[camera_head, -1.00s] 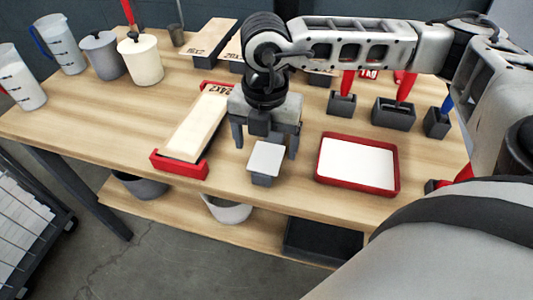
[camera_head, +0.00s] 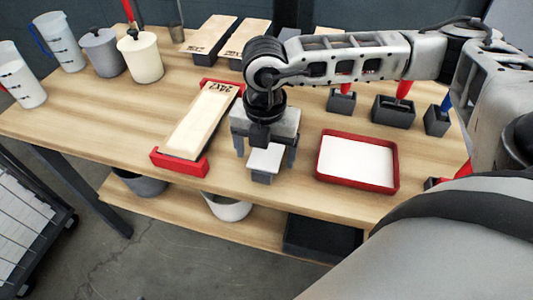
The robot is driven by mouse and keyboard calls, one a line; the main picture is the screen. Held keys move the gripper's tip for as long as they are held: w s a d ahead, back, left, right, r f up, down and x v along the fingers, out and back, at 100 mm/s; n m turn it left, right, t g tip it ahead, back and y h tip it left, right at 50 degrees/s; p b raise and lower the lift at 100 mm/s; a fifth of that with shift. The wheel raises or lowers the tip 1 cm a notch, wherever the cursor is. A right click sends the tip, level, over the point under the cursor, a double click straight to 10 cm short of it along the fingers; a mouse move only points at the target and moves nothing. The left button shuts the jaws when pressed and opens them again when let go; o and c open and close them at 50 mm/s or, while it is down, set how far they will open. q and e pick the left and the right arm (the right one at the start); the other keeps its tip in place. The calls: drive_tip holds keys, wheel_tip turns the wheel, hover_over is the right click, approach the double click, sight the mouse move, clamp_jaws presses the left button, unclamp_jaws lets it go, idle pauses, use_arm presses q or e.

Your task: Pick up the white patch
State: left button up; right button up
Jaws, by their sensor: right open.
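The white patch (camera_head: 265,159) is a small pale square lying on top of a small grey block (camera_head: 262,177) near the front edge of the wooden table. My right gripper (camera_head: 265,150) is open just behind and above it, with one finger to each side. The gripper's body hides the back edge of the patch. I cannot tell whether the fingers touch the block. My left gripper is not in view.
A red tray with a white inside (camera_head: 398,171) lies to the right. A long pale block in a red holder (camera_head: 180,164) lies to the left. Dark holders (camera_head: 394,111) with coloured handles stand behind the tray. Pitchers and pots (camera_head: 140,59) stand at the back left.

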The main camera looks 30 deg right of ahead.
drive_tip(key=shift+f, duration=0.15)
idle(0.3)
drive_tip(key=c, duration=1.1)
drive_tip(key=shift+o, duration=0.2)
